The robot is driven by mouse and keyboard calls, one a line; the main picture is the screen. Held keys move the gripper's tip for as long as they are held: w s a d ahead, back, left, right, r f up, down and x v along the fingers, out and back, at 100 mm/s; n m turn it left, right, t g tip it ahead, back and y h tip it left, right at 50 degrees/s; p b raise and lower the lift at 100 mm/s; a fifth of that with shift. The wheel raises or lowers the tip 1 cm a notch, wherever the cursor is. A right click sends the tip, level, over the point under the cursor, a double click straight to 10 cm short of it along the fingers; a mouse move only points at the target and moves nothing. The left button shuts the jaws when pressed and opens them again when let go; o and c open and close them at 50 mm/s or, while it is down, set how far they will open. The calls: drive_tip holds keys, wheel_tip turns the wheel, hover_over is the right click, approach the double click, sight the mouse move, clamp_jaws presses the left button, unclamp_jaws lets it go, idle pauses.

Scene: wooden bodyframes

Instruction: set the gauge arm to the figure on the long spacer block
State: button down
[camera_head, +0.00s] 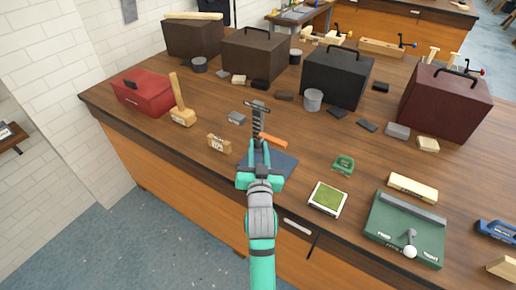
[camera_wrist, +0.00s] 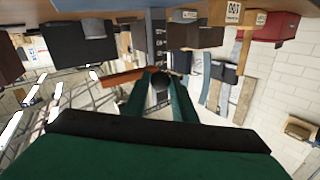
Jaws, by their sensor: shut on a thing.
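The gauge is a dark upright post (camera_head: 257,118) with a notched scale, on a dark blue-grey plate (camera_head: 284,163) near the table's front edge. Its orange arm (camera_head: 273,141) sticks out to the right of the post; in the wrist view the orange arm (camera_wrist: 124,78) points left. My gripper (camera_head: 257,153) is at the front of the post, shut on a dark round knob (camera_wrist: 160,82) at the gauge.
A cream block (camera_head: 412,187) lies behind a green device with a white ball (camera_head: 409,252). A green-topped pad (camera_head: 328,198) and a small green item (camera_head: 343,164) lie right of the gauge. A mallet (camera_head: 181,108) and red box (camera_head: 143,91) stand left. Dark cases line the back.

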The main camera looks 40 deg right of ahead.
drive_tip(key=c, duration=1.7)
unclamp_jaws()
drive_tip(key=shift+c, duration=0.2)
drive_tip(key=shift+s, duration=0.1)
drive_tip(key=v, duration=1)
drive_tip(key=shift+s+a, duration=0.25)
drive_tip(key=shift+s, duration=0.05)
drive_tip(key=s+a+f+n+y, duration=0.35)
drive_tip(key=a+f, duration=0.25)
drive_tip(key=a, duration=0.2)
drive_tip(key=s+a+f+n+y, duration=0.2)
drive_tip(key=s+a+f, duration=0.3)
drive_tip(key=a+f, duration=0.3)
drive_tip(key=s+a+n+y, duration=0.1)
drive_tip(key=s+a+y, duration=0.1)
drive_tip(key=s+a, duration=0.4)
drive_tip(key=s+a+f+n+y, duration=0.1)
drive_tip(key=s+a, duration=0.5)
drive_tip(key=s, duration=0.6)
drive_tip(key=shift+s+a+f+n+y, duration=0.3)
drive_tip(key=shift+s+a+n+y, duration=0.1)
drive_tip(key=shift+n+y, duration=0.35)
